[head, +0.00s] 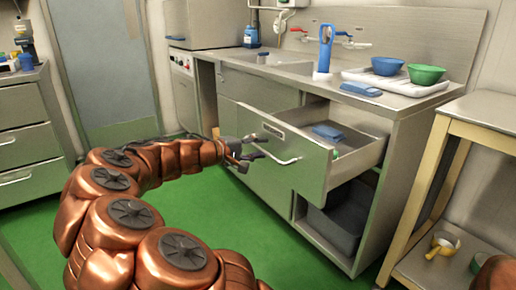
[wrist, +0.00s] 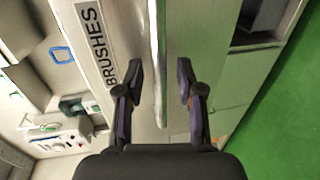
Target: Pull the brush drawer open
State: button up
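The brush drawer (head: 308,172) stands well out of the steel sink cabinet, its inside showing. A blue item (head: 328,132) lies in it. Its front carries a bar handle (head: 285,160) and, in the wrist view, a label reading BRUSHES (wrist: 97,45). My gripper (head: 260,147) is at the left part of the drawer front, by the handle. In the wrist view my gripper (wrist: 160,82) is open, with one finger on each side of the handle bar (wrist: 157,50) and gaps to both. The head view does not show clearly whether the fingers touch anything.
An open compartment with a grey bin (head: 338,215) lies below the drawer. A wooden-legged steel shelf (head: 480,128) stands close on the right. The counter holds a blue bowl (head: 386,66), a green bowl (head: 426,74) and a blue brush (head: 325,50). Green floor (head: 215,225) is clear in front.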

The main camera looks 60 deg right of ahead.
jog(key=shift+a, duration=0.1)
jog(key=v, duration=1.1)
jog(key=shift+w+a, duration=0.2)
jog(key=shift+a, duration=0.15)
jog(key=shift+r, duration=0.15)
jog(key=s+a+r+t+y+p, duration=0.2)
jog(key=s+a+r+y+p, duration=0.3)
jog(key=s+a+r+p, duration=0.65)
jog(key=s+a+r+n+t+y+p, duration=0.1)
jog(key=s+a+r+y+p, duration=0.1)
jog(key=a+p, duration=0.5)
jog(key=s+a+r+n+t+y+p, duration=0.1)
jog(key=a+r+n+y+p, duration=0.1)
jog(key=a+p, duration=0.6)
jog(key=s+a+r+n+t+y+p, duration=0.1)
jog(key=s+a+r+n+y+p, duration=0.1)
jog(key=a+y+p, duration=0.3)
jog(key=a+r+p, duration=0.1)
jog(key=a+p, duration=0.2)
jog(key=a, duration=0.2)
jog(key=shift+s+a, duration=0.3)
